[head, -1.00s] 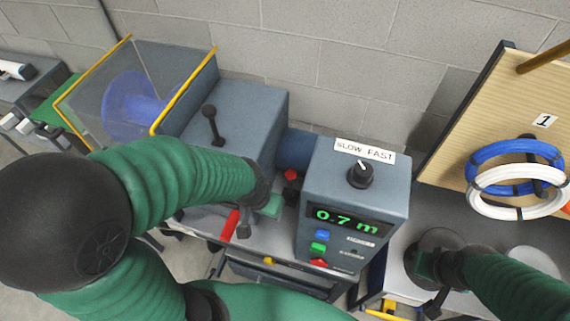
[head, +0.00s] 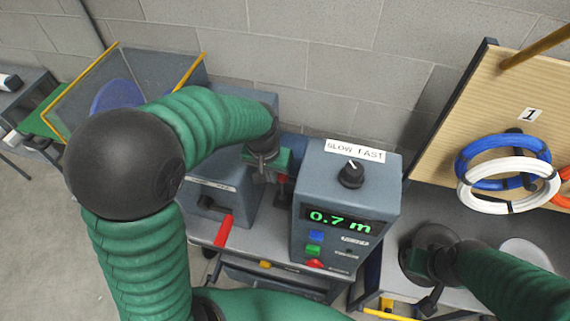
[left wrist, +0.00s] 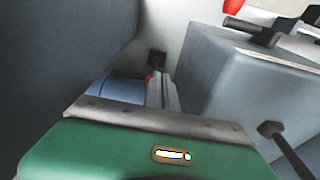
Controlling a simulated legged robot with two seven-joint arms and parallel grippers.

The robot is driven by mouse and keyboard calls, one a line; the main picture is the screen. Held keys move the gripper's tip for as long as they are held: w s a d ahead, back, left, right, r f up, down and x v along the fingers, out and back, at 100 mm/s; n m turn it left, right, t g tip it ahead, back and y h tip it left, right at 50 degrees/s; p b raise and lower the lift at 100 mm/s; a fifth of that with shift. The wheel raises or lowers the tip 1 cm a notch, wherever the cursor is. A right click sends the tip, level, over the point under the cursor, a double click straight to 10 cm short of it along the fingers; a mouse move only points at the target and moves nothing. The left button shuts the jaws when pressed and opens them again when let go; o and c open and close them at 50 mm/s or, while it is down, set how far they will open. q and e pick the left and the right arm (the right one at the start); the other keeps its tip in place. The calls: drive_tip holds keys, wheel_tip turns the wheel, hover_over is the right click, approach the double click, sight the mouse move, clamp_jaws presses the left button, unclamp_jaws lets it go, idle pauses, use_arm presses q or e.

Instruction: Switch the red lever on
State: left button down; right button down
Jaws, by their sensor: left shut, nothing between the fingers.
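The red lever (head: 223,230) has a red grip that slants forward and down in front of the grey drive box (head: 226,205), over the bench edge. A red part (left wrist: 238,5) at the top edge of the left wrist view may be its grip. My left gripper (head: 263,178) points down between the drive box and the control box, up and right of the red lever and apart from it. It is shut and empty; its fingertips are hard to make out. A small red knob (left wrist: 149,80) shows beside its finger in the left wrist view. My right gripper (head: 430,285) is at the lower right; its jaw gap is unclear.
The control box (head: 300,212) stands right of my left gripper, with a display reading 0.7 m, buttons and a SLOW FAST knob (head: 351,174). Blue and white cable coils (head: 500,165) hang on a wooden board (head: 470,90) at the right. A clear guard (head: 150,75) stands at the back left.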

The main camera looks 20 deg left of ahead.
use_arm(q)
drive_tip(key=w+r+g, duration=0.1)
drive_tip(key=w+r, duration=0.2)
drive_tip(key=w, duration=1)
drive_tip(key=shift+w+a+n+g, duration=0.25)
drive_tip(key=shift+w+n+g, duration=0.05)
drive_tip(key=shift+w, duration=0.1)
wheel_tip(320, 180, down, 10)
drive_tip(key=shift+w+r+p, duration=0.1)
drive_tip(key=shift+p, duration=0.8)
drive_tip(key=s, duration=0.2)
drive_tip(key=s+f+p, duration=0.1)
drive_tip(key=s, duration=0.1)
drive_tip(key=shift+d+f, duration=0.1)
drive_tip(key=shift+d, duration=0.15)
drive_tip(key=shift+w+f, duration=0.1)
drive_tip(key=shift+w, duration=0.1)
